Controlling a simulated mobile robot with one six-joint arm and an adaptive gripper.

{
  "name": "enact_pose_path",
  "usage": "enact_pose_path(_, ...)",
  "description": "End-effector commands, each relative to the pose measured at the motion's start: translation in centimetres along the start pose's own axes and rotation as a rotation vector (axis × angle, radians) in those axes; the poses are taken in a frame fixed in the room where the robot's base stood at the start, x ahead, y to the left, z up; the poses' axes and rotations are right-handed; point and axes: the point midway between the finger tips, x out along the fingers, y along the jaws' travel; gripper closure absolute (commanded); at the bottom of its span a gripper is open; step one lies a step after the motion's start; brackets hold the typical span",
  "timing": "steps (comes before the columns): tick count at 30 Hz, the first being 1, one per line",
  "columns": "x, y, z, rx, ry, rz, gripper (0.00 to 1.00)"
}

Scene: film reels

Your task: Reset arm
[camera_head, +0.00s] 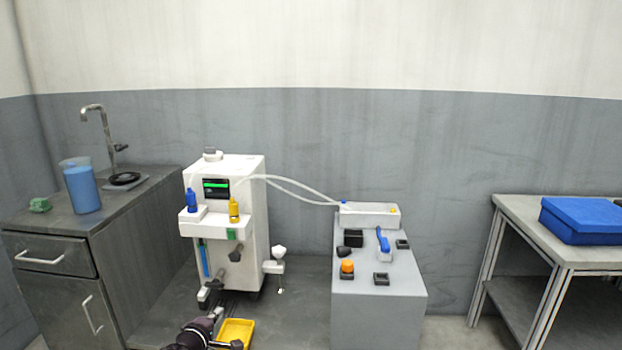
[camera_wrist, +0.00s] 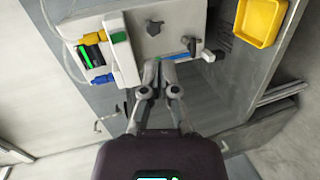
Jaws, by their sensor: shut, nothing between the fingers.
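My gripper (camera_wrist: 159,74) is shut and empty in the wrist view, its two grey fingertips close together. It points towards the white machine (camera_wrist: 140,40), which appears turned on its side there. I cannot tell whether the fingertips touch the machine or only overlap it in the picture. In the head view, part of my dark arm (camera_head: 195,335) shows at the bottom, below the machine (camera_head: 254,205) and beside a yellow tray (camera_head: 236,333). The fingertips are hard to make out there.
A grey block (camera_head: 378,312) with switches stands right of the machine, joined to it by pale tubes. A counter (camera_head: 140,200) with a tap and blue jug (camera_head: 82,188) is at left. A table (camera_head: 520,208) with a blue case (camera_head: 585,220) is at right.

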Motion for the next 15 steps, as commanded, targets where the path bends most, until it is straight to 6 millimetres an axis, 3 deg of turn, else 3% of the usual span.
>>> enact_pose_path(8,3.0,-0.9,5.3,0.09,-0.114,-0.099,1.0)
enact_pose_path(15,6.0,-2.6,12.5,0.224,-0.271,-0.24,1.0)
